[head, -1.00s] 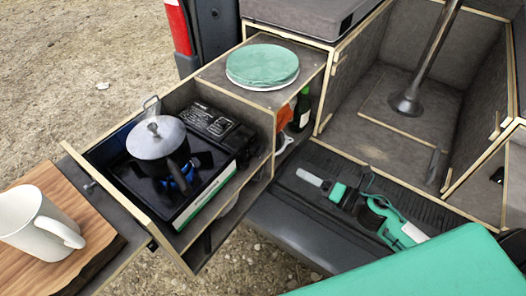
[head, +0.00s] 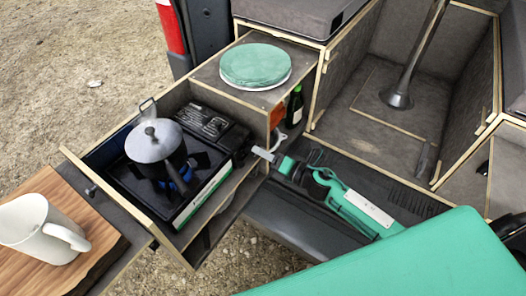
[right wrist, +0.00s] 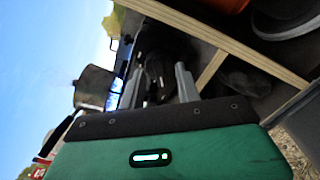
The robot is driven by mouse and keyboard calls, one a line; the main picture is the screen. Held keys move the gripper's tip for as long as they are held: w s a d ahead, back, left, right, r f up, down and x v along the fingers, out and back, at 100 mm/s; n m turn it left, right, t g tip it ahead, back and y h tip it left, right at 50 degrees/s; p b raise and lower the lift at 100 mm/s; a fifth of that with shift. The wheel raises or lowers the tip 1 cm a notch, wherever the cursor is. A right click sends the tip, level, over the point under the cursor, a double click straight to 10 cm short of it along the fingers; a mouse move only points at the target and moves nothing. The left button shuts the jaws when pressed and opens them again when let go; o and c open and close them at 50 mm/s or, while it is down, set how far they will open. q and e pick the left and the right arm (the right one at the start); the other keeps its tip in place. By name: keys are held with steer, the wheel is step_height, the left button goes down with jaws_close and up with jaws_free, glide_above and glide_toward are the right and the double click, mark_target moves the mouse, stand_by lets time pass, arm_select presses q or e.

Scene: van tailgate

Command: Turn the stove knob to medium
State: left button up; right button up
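The black camping stove (head: 205,190) sits in the pulled-out drawer, with a green-and-white stripe along its front. A lidded grey pot (head: 155,141) stands on its burner, and a blue flame shows beneath. My right gripper (head: 263,154) points left at the stove's right end, close to it. In the right wrist view its two grey fingers (right wrist: 158,88) are apart, and a dark rounded part, perhaps the stove knob (right wrist: 153,70), shows beyond and between them. I cannot tell whether they touch it. The knob and its setting are not clear in the head view. My left gripper is not in view.
A white mug (head: 40,230) stands on a wooden board (head: 90,245) at left. A green plate (head: 256,64) lies on the cabinet above the drawer's right end. Wooden drawer edges (right wrist: 215,35) run close to my right gripper.

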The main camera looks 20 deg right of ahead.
steer(key=shift+w, duration=0.1)
steer(key=shift+c, duration=0.4)
jaws_close()
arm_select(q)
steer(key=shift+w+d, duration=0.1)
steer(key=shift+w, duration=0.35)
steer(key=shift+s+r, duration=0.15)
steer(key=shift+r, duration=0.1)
arm_select(e)
steer(key=shift+a+m, duration=0.1)
steer(key=shift+m, duration=0.2)
arm_select(q)
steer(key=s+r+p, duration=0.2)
steer(key=p, duration=0.1)
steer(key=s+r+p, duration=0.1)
steer(key=p, duration=0.1)
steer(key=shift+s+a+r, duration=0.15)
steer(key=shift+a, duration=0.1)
arm_select(e)
steer(key=m, duration=1)
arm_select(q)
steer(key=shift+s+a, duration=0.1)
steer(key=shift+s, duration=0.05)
arm_select(e)
steer(key=shift+f+m, duration=0.1)
steer(key=shift+m, duration=0.2)
